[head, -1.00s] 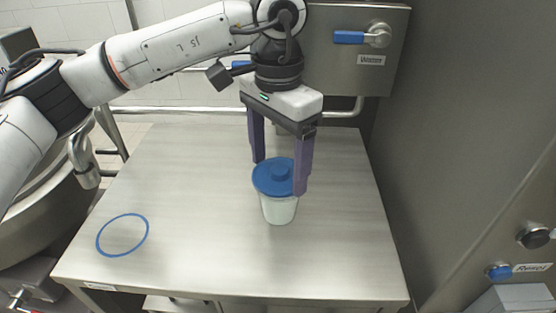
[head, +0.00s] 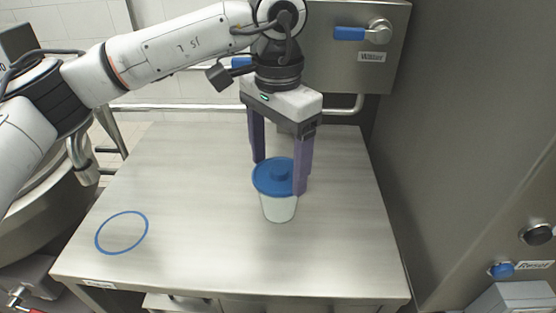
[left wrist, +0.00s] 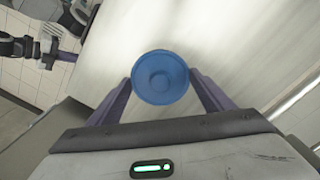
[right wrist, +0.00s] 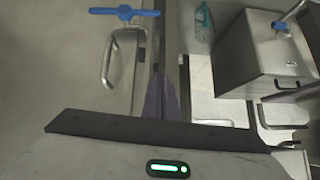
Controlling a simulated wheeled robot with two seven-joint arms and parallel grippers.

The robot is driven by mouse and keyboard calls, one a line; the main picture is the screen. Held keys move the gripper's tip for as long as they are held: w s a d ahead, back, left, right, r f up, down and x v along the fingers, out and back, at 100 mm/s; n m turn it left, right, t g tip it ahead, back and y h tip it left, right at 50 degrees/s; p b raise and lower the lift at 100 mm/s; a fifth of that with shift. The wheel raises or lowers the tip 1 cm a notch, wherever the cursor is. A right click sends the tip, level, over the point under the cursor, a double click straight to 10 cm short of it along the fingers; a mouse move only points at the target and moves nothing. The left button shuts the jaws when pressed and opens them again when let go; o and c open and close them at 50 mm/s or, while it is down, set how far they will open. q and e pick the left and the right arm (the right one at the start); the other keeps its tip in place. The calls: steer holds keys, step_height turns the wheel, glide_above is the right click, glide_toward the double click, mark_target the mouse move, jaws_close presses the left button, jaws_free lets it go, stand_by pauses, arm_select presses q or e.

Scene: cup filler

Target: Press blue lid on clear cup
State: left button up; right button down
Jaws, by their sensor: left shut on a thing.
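The clear cup (head: 279,208) stands upright on the steel table, with whitish contents or walls. The round blue lid (head: 268,183) with a raised knob sits level over the cup's rim. I cannot tell whether it is fully seated. My left gripper (head: 280,177) points down, its purple fingers on either side of the lid and shut on it. In the left wrist view the lid (left wrist: 160,78) lies between the two fingertips and hides the cup. My right gripper (right wrist: 161,92) shows only in the right wrist view, its fingers together with nothing seen between them.
A blue ring mark (head: 122,233) lies on the table (head: 200,265) at the front left, with clear surface around it. A steel box with a blue-handled water tap (head: 350,34) stands behind. A steel wall panel with a blue button (head: 501,270) borders the right.

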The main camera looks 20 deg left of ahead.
arm_select(q)
steer(key=shift+s+f, duration=0.1)
steer(key=shift+f, duration=0.15)
steer(key=o, duration=1.1)
steer(key=shift+r, duration=0.15)
step_height(320, 180, up, 10)
steer(key=shift+r+p, duration=0.1)
steer(key=shift+p, duration=0.4)
